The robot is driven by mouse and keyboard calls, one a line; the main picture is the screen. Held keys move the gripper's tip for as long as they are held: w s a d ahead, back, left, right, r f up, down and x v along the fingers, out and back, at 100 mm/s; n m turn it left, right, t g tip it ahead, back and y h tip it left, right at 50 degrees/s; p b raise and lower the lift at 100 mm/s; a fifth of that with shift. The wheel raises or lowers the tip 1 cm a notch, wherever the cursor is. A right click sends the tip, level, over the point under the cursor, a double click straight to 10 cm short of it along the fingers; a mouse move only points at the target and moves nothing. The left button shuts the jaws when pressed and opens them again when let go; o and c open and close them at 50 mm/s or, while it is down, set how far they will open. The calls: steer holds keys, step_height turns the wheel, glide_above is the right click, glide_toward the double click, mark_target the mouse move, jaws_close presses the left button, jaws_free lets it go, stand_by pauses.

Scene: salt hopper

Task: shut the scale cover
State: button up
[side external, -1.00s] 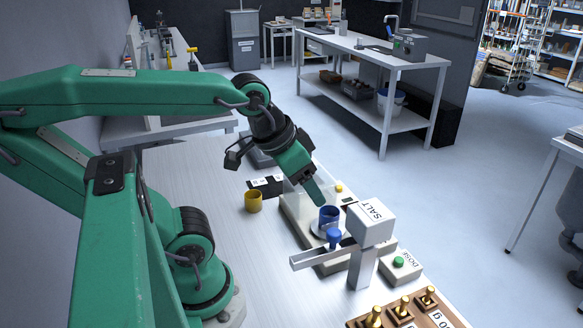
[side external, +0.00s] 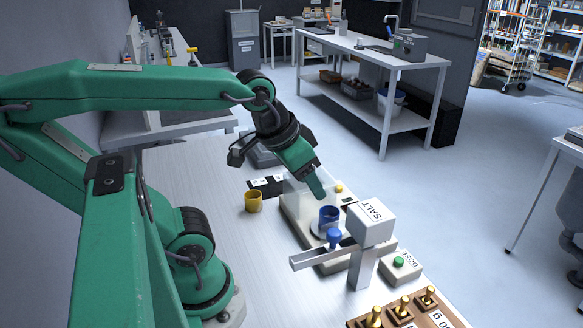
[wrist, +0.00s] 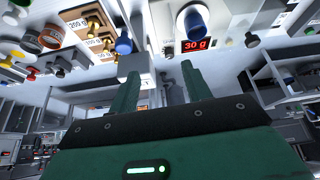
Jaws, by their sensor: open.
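The scale (side external: 296,228) is a beige box on the bench. Its clear cover (side external: 296,187) appears raised at the far side, partly hidden behind my gripper. A blue cup (side external: 329,216) stands on the scale's round pan. My gripper (side external: 320,194) is open and empty, pointing down just above and behind the cup, close to the cover; I cannot tell if they touch. In the wrist view my gripper's two fingers (wrist: 160,90) are apart with nothing between them. There the blue cup (wrist: 193,20) stands by the red display (wrist: 195,45), which reads 30 g.
The salt hopper (side external: 370,222) stands right of the cup, with a chute across the front. A dose box (side external: 404,268) with a green button is beside it. Brass weights (side external: 402,308) sit in a wooden holder at the front. A yellow cup (side external: 253,203) stands left of the scale.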

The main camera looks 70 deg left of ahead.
steer(key=w+a+f+n+g, duration=0.1)
steer(key=w+a+n, duration=0.2)
steer(key=a+n, duration=0.2)
steer(key=w+a+n+g, duration=0.2)
steer(key=w+a+n, duration=0.2)
steer(key=a+n, duration=0.2)
steer(key=w+a+f+n+g, duration=0.1)
steer(key=w+a+n, duration=0.3)
steer(key=a, duration=0.5)
steer(key=shift+a+f+n+g, duration=0.3)
steer(key=shift+n+g, duration=0.3)
steer(key=shift+n, duration=0.3)
steer(key=shift+a+f+n, duration=0.2)
steer(key=shift+a+n, duration=0.1)
steer(key=shift+a, duration=0.1)
steer(key=shift+f, duration=0.1)
steer(key=shift+f, duration=3.8)
steer(key=shift+c, duration=0.5)
steer(key=shift+d, duration=0.1)
jaws_close()
